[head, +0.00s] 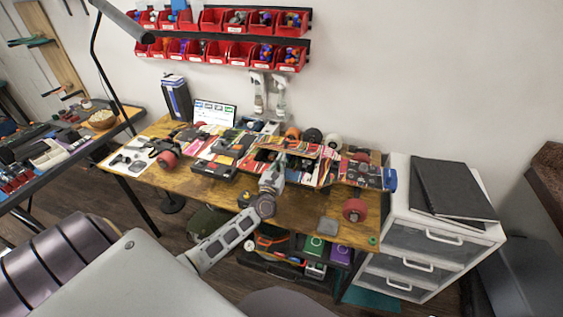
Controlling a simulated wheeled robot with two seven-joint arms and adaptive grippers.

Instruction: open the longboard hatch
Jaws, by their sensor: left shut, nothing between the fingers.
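The longboard (225,158) lies on the wooden workbench (298,212), with a colourful red, yellow and black deck. A red wheel (167,160) shows at its left and another (354,210) at its right. Near the middle, a reddish panel (300,148) of the deck, perhaps the hatch, seems raised over a dark gap. I cannot tell how far it stands open. My left gripper (272,174) is shut and empty at the front of the board's middle, just below that panel. It hides part of the board's edge. I cannot tell whether it touches. My right gripper is not in view.
A small laptop or screen (214,113) and several loose wheels stand behind the board. A white drawer unit (425,240) with a black folder (453,190) stands at the right. Red bins (240,50) hang on the wall. The bench front right of my gripper is mostly clear.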

